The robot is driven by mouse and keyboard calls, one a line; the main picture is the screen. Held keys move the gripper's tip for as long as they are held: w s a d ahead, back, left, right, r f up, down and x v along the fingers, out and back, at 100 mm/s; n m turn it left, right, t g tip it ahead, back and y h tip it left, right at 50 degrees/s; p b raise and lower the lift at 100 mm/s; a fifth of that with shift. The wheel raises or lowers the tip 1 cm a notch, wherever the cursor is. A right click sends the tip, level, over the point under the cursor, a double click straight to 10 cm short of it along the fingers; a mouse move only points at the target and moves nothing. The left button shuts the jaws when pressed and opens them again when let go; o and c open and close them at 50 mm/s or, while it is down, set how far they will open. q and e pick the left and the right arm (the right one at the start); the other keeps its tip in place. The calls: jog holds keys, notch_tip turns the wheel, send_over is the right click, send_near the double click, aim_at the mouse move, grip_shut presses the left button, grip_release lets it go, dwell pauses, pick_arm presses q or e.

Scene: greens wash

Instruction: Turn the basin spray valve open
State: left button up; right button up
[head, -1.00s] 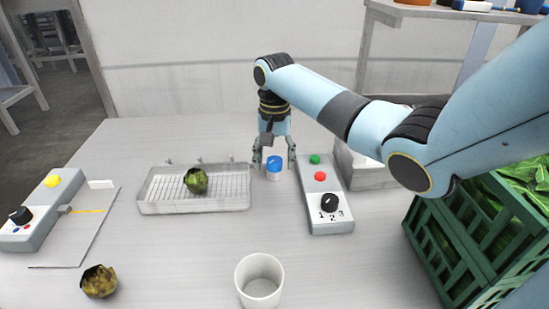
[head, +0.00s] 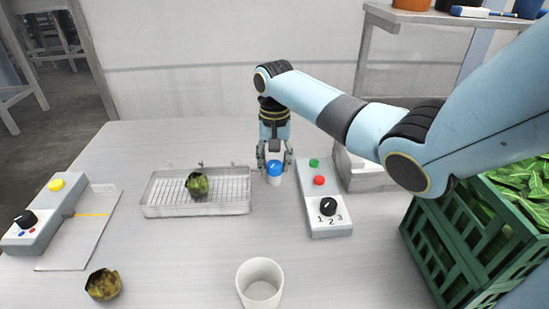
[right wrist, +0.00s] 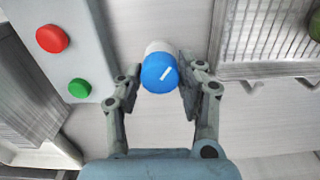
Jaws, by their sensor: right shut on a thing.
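The spray valve is a small white body with a blue cap (head: 274,168). It stands upright on the table between the basin and a grey control box. In the right wrist view the blue cap (right wrist: 159,73) carries a short white line that slants up to the right. My right gripper (head: 274,165) comes down from above with its fingers shut on the blue cap, one on each side. The basin (head: 160,211), a shallow metal tray with a wire rack, lies to the left and holds a green leafy head (head: 197,184). My left gripper is not in view.
The control box (head: 322,228) with green and red buttons and a black dial stands close right of the valve. A white cup (head: 260,284) and a brownish head (head: 103,284) are in front. A yellow-button box (head: 38,228) is left, a green crate (head: 440,262) right.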

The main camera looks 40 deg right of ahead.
aim_at(274, 163)
jog(key=n+p, duration=0.3)
jog(key=shift+r+n, duration=0.25)
jog(key=shift+n, duration=0.05)
jog(key=n+p, duration=0.1)
jog(key=n, duration=0.2)
jog(key=shift+n+p, duration=0.3)
jog(key=shift+p, duration=0.1)
jog(key=n+p, duration=0.1)
jog(key=n, duration=0.3)
jog(key=shift+w+f, duration=0.1)
jog(key=n+p, duration=0.1)
jog(key=n, duration=0.3)
jog(key=shift+n, duration=0.6)
jog(key=o, duration=1.1)
jog(key=shift+f, duration=0.1)
jog(key=shift+o, duration=0.2)
notch_tip(274, 163, up, 12)
